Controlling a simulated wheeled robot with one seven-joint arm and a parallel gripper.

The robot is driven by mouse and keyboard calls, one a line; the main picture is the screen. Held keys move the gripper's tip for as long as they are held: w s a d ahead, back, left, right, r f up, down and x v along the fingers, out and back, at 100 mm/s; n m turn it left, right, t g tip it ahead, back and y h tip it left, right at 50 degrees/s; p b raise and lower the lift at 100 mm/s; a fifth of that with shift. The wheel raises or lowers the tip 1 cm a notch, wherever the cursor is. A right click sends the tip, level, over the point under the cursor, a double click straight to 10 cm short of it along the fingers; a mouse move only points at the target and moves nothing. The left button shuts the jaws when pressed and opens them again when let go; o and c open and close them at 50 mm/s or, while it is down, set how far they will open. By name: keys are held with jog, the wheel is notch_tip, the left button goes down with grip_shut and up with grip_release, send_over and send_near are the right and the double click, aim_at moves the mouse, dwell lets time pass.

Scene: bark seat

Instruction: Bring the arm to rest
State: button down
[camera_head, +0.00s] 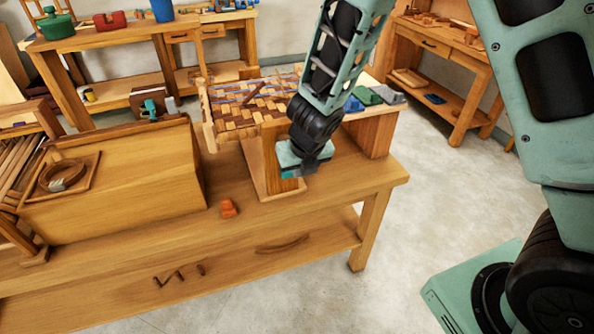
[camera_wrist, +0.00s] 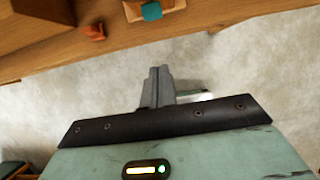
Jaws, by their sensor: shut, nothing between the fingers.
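My gripper (camera_head: 318,168) hangs from my raised green arm over the front part of the wooden workbench (camera_head: 340,190), in front of the woven seat (camera_head: 245,108). In the wrist view my gripper (camera_wrist: 158,82) has its two grey fingers together with nothing between them. The pale floor lies behind the fingers there, and the bench edge (camera_wrist: 50,68) crosses the top. The head view does not show clearly whether the gripper touches anything.
An orange-red object (camera_head: 228,208) lies on the bench, left of my gripper. A large wooden box (camera_head: 120,185) stands further left. Blue, green and grey blocks (camera_head: 370,95) sit behind to the right. Bare floor (camera_head: 430,175) is open to the right of the bench.

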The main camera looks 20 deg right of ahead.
jog(key=s+a+r+m, duration=0.2)
jog(key=s+r+m, duration=0.65)
jog(key=m, duration=0.45)
jog(key=s+a+r+m+g, duration=0.1)
jog(key=s+r+m+g, duration=0.1)
jog(key=s+m, duration=0.5)
jog(key=s+a+r+m+g, duration=0.1)
jog(key=s+r+m, duration=0.3)
jog(key=s+m, duration=0.4)
jog(key=s+g, duration=0.1)
jog(key=s, duration=0.2)
jog(key=shift+a+y, duration=0.3)
